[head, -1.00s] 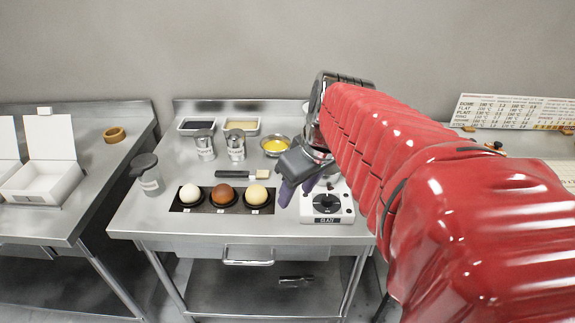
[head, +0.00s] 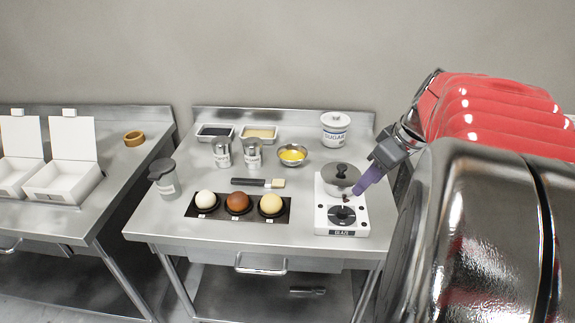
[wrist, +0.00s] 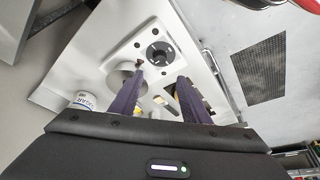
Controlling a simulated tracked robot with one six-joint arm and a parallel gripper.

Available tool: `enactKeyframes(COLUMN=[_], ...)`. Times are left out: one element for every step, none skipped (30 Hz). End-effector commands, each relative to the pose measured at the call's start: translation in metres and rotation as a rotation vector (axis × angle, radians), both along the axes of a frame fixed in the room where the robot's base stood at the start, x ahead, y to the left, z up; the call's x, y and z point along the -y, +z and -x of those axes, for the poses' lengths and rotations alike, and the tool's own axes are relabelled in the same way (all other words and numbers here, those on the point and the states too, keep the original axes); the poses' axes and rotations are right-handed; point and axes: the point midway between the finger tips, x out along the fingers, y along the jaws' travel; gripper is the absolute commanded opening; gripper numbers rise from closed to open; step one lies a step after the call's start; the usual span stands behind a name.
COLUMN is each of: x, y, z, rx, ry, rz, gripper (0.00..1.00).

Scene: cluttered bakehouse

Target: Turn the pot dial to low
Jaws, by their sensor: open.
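The pot dial (head: 342,216) is a round black dial on the front of a white warmer (head: 325,190) labelled GLAZE. It also shows in the wrist view (wrist: 160,53), beyond the fingertips. A lidded grey pot (head: 341,178) sits on the warmer behind the dial. My gripper (head: 358,192) comes in from the right, with purple fingers above and just beside the pot and dial. In the wrist view my gripper (wrist: 160,79) is open with nothing between its fingers, apart from the dial as far as I can see. I cannot read the dial's setting.
A white sugar jar (head: 335,130) stands behind the pot. A bowl of yellow liquid (head: 292,154), a brush (head: 258,183) and a black tray (head: 190,207) with three buns lie left of the warmer. Steel tabletop (head: 230,235) is clear at the front.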

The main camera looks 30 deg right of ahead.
Motion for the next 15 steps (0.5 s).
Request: enactKeyframes(x=[0.0,0.0,-0.001,-0.001,-0.001,-0.001,-0.001,-0.002,-0.002,-0.003,-0.003,-0.004,-0.004,-0.004,-0.005], y=[-0.001,-0.002,-0.003,-0.005,-0.007,-0.01,-0.013,-0.016,-0.021,-0.025,-0.029,-0.034,-0.039,-0.043,-0.049], z=[0.0,-0.001,-0.001,-0.002,-0.003,-0.004,-0.005,-0.006,-0.008,-0.01,-0.011,-0.014,-0.016,-0.017,-0.019], rx=[0.0,0.0,-0.001,-0.001,-0.001,-0.001,-0.001,-0.001,-0.002,-0.002,-0.002,-0.003,-0.002,-0.003,-0.003], ry=[0.0,0.0,0.0,0.001,0.001,0.001,0.001,0.001,0.001,0.001,0.002,0.002,0.002,0.002,0.002], rz=[-0.001,-0.001,-0.001,-0.002,-0.002,-0.002,-0.002,-0.002,-0.002,-0.002,-0.002,-0.003,-0.002,-0.003,-0.002], gripper=[0.42,0.42,0.42,0.42,0.42,0.42,0.42,0.42,0.42,0.42,0.42,0.42,0.42,0.42,0.42])
